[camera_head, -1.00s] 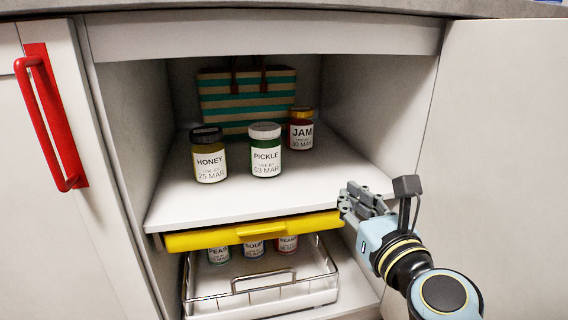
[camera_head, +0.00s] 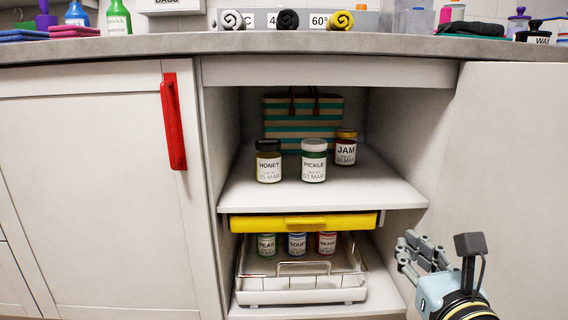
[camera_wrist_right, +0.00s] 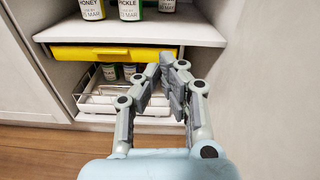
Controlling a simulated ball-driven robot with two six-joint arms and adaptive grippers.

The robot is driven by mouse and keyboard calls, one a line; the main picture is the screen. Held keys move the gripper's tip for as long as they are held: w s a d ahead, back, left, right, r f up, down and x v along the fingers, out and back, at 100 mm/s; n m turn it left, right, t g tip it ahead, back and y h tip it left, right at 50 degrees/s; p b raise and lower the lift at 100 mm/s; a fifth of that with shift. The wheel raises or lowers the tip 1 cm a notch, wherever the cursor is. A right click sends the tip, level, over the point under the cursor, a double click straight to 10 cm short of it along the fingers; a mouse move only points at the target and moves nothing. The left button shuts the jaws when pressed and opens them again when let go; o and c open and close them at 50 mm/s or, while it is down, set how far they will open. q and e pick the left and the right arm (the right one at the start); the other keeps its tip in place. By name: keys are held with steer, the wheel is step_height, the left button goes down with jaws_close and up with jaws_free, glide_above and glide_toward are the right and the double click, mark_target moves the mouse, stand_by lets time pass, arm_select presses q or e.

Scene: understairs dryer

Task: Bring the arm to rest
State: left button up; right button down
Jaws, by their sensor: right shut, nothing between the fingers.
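My right gripper (camera_head: 424,252) is at the lower right of the head view, in front of the open cabinet's right side. It is shut and empty. In the right wrist view its fingers (camera_wrist_right: 167,75) come together in front of the yellow drawer and the wire basket, apart from them. My left gripper is not in view.
The upper shelf (camera_head: 320,198) holds jars of honey (camera_head: 269,162), pickle (camera_head: 314,162) and jam (camera_head: 345,148), with a striped bag (camera_head: 300,110) behind. Below are a yellow drawer (camera_head: 300,222) and a wire basket (camera_head: 300,290) with jars. An open door (camera_head: 515,150) stands at right.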

arm_select(q)
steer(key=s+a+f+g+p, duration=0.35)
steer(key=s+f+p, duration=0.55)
steer(key=p, duration=0.6)
arm_select(e)
steer(key=s+d+f+n+g, duration=0.2)
steer(key=s+f+n+g, duration=0.8)
steer(key=s+f+n, duration=1)
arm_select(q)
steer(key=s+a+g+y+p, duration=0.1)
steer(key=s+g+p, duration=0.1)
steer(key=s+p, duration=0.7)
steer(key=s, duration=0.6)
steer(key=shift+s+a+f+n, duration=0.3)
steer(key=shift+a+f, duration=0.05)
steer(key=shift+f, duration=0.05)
arm_select(e)
steer(key=s+d+f+n+g, duration=0.1)
steer(key=s+n, duration=0.4)
steer(key=s, duration=0.5)
steer(key=s+d+f+n+g+h, duration=0.1)
steer(key=s+d+n+g, duration=0.2)
steer(key=s, duration=0.8)
steer(key=s+d+f+n+g+h, duration=0.1)
steer(key=s+d+f+n+g, duration=0.1)
steer(key=s+n, duration=0.5)
steer(key=s+d+g, duration=0.1)
steer(key=s+d, duration=0.1)
steer(key=s, duration=0.1)
steer(key=shift+s+d, duration=0.35)
